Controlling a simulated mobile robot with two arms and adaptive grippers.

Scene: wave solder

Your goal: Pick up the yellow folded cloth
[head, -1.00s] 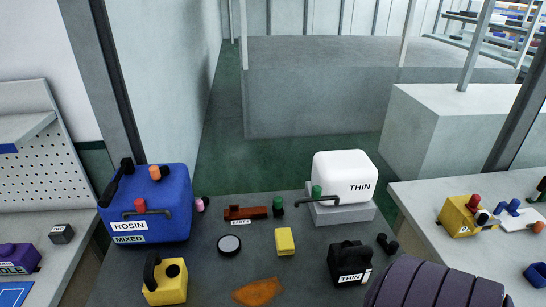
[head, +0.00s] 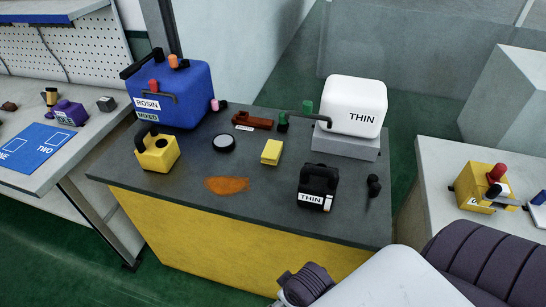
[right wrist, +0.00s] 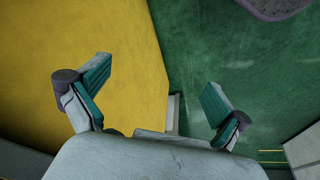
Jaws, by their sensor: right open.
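The yellow folded cloth (head: 272,152) is a small block-like stack lying flat on the dark grey bench top (head: 190,185), near its middle. In the head view my right arm comes in at the lower right, below and in front of the bench; its fingers are not clear there. In the right wrist view my right gripper (right wrist: 152,92) is open, its two teal-padded fingers spread wide with nothing between them. The bench's yellow front panel (right wrist: 65,45) and green floor lie beyond the fingers. The cloth is not in the right wrist view. My left gripper is not in view.
Around the cloth stand a black THIN can (head: 317,187), a white THIN container (head: 355,105) on a grey block, a round black-rimmed lid (head: 223,143), a yellow can (head: 157,152) and a blue ROSIN container (head: 185,95). An orange-brown patch (head: 228,185) lies in front.

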